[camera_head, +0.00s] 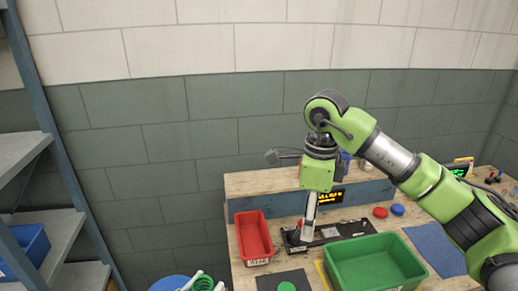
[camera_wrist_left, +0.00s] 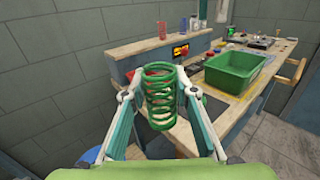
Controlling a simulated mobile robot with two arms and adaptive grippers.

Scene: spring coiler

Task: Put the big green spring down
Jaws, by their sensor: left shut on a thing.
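The big green spring (camera_wrist_left: 162,97) stands roughly upright between the fingertips of my left gripper (camera_wrist_left: 160,92) in the left wrist view. The gripper is shut on its coils. In the head view the spring (camera_head: 203,284) and my left gripper (camera_head: 205,285) show only partly at the bottom edge, left of the workbench (camera_head: 242,276). The spring's lower end looks free. My right gripper (camera_head: 308,216) points down over the bench near a black fixture (camera_head: 330,233); its fingers are seen nearly edge-on, so its opening is unclear.
A red bin (camera_head: 254,236) and a green bin (camera_head: 372,262) stand on the bench. A dark mat (camera_head: 268,282) with a green disc (camera_head: 287,286) lies at the front. A round blue object (camera_head: 168,284) is beside the bench. Grey shelves (camera_head: 62,242) stand at left.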

